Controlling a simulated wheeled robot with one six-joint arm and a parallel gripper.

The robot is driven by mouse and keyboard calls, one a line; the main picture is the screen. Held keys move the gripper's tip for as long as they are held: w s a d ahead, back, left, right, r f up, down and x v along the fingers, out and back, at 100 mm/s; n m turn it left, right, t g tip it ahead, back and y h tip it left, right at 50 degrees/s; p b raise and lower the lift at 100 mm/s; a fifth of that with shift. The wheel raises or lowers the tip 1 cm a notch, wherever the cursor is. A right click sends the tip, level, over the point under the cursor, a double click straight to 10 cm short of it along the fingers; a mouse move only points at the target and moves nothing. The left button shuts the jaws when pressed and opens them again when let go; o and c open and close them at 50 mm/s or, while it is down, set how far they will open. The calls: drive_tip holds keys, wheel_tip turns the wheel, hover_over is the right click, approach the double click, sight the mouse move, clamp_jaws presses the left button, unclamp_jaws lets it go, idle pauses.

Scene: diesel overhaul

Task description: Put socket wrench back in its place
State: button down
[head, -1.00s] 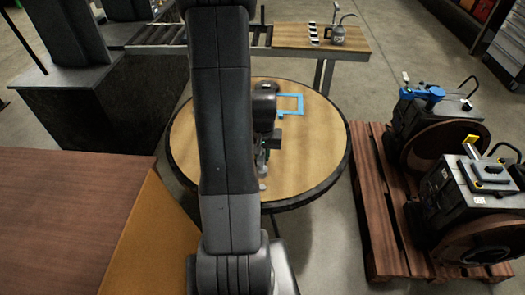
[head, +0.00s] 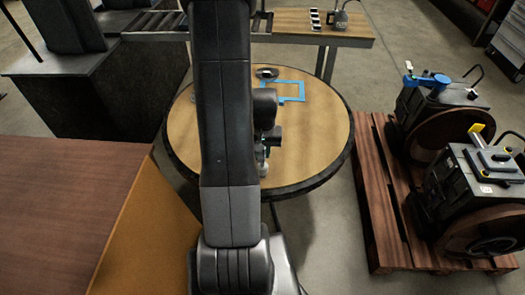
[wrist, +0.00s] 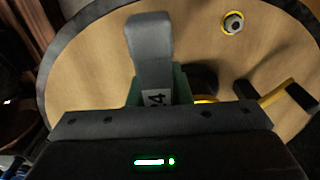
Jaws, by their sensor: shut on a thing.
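My gripper (wrist: 158,102) is over the round wooden table (head: 310,145). In the wrist view a grey bar, which I take for the socket wrench (wrist: 151,45), stands out from the jaws, with a mark like "24" near its base and green on both sides. The jaws are shut on it, and the gripper body hides its lower part. In the head view my arm hides most of the gripper. A thin blue rectangular frame (head: 291,92) lies on the table. I cannot tell from these views which spot is the wrench's place.
A small round metal piece (wrist: 233,22) and a yellow-and-black tool (wrist: 276,94) show on the table. A dark round part (head: 267,72) is by the far rim. Right is a pallet (head: 385,215) with two machines; behind, a bench (head: 290,22). The table's right side is clear.

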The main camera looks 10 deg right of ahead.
drive_tip(key=shift+f, duration=0.15)
idle(0.3)
drive_tip(key=shift+f+b, duration=1.1)
drive_tip(key=shift+b, duration=0.05)
drive_tip(key=c, duration=0.7)
unclamp_jaws()
drive_tip(key=shift+r, duration=0.1)
drive_tip(key=shift+r+p, duration=3.25)
drive_tip(key=shift+r, duration=1.25)
